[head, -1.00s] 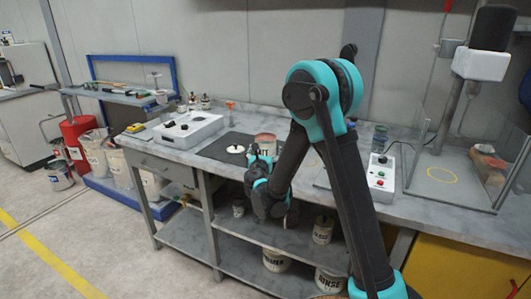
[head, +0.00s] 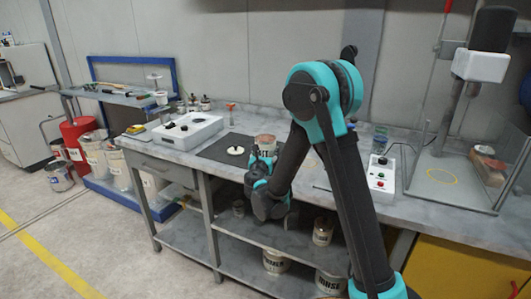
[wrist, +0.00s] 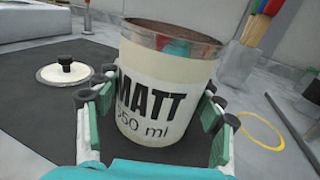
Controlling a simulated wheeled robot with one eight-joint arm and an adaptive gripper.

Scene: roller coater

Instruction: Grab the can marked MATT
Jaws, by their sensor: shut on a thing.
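The can marked MATT (wrist: 160,85) is white with a metal rim and an open top showing brownish contents.
A white lid with a black knob (wrist: 66,72) lies on the dark mat (wrist: 40,120) left of the can. A cup of coloured handles (wrist: 240,62) stands behind right. A white control box (head: 381,175) is to the right, a white device (head: 188,130) to the left.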

